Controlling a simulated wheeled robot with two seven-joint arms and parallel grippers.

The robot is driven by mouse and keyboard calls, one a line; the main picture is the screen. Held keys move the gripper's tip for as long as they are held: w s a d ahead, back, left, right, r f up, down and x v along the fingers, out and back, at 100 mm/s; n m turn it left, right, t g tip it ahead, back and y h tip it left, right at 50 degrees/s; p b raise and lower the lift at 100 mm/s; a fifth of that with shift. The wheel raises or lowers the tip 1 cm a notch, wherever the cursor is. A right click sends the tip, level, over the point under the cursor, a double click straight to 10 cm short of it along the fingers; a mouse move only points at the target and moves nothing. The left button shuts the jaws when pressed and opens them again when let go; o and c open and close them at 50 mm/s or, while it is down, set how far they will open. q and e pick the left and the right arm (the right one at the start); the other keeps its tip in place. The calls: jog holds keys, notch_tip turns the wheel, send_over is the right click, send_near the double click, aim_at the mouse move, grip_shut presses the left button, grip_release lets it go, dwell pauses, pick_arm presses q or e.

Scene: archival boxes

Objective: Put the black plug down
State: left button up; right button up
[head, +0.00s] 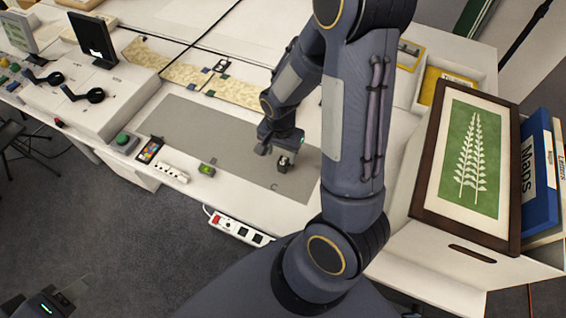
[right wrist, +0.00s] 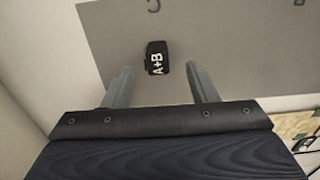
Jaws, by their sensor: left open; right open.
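The black plug (right wrist: 155,58), marked "A+B" in white, rests on the grey mat (right wrist: 235,45) in the right wrist view. It lies between and just beyond the tips of my right gripper (right wrist: 159,70), with clear gaps on both sides. In the head view the small dark plug (head: 284,162) shows on the mat (head: 200,125) under my right gripper (head: 280,150). My right gripper is open and empty. My left gripper (head: 62,297) is at the bottom left corner, partly cut off, away from the table and empty as far as it shows.
A white power strip (head: 174,173), a small green-topped device (head: 206,169) and a colored card (head: 150,150) lie along the front edge. Another strip with a red switch (head: 238,228) is below the edge. A framed fern picture (head: 468,155) stands at right. The mat's left part is clear.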

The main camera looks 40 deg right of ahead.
aim_at(283, 161)
jog(key=f, duration=0.4)
jog(key=shift+d+f, duration=0.4)
jog(key=shift+f, duration=0.4)
grip_shut()
jog(key=shift+r, duration=0.15)
